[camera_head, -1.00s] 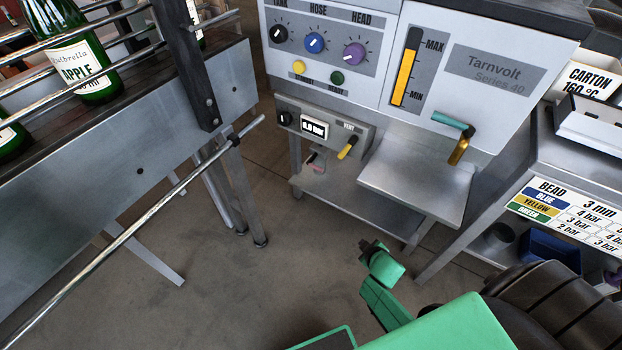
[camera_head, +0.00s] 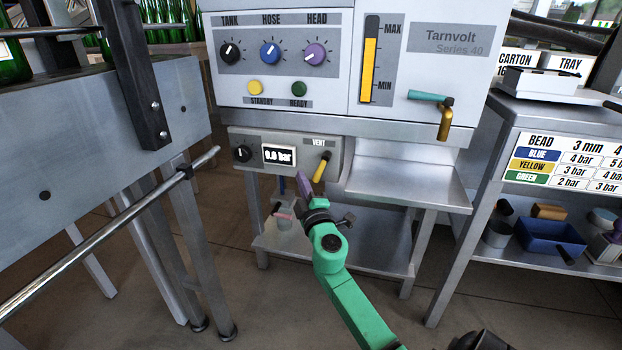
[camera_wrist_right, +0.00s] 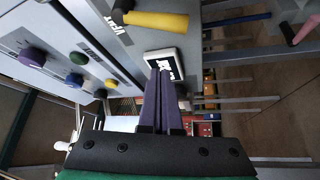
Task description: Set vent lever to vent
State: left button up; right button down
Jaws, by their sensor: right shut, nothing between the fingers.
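The vent lever (camera_head: 320,168) has a yellow handle on the small grey panel below the machine's main face, under the label VENT. Its handle hangs downward, tilted slightly left. In the right wrist view the yellow handle (camera_wrist_right: 158,19) lies sideways near the top, by the VENT lettering. My right gripper (camera_head: 301,180) is just left of and below the lever, its purple fingers pointing up toward the panel. The fingers (camera_wrist_right: 161,72) are together in the wrist view, with nothing between them, and look apart from the lever. My left gripper is out of view.
A steel shelf (camera_head: 405,187) juts out right of the panel. A long metal rod (camera_head: 110,232) and the conveyor frame stand at left. A bead chart (camera_head: 560,160) hangs at right.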

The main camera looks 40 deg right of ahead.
aim_at(321, 168)
jog(key=x, duration=0.3)
jog(key=shift+w+d, duration=0.3)
jog(key=s+d, duration=0.1)
jog(key=s+d+f+b, duration=0.1)
jog(key=shift+s+d+f, duration=0.25)
jog(key=shift+s, duration=0.05)
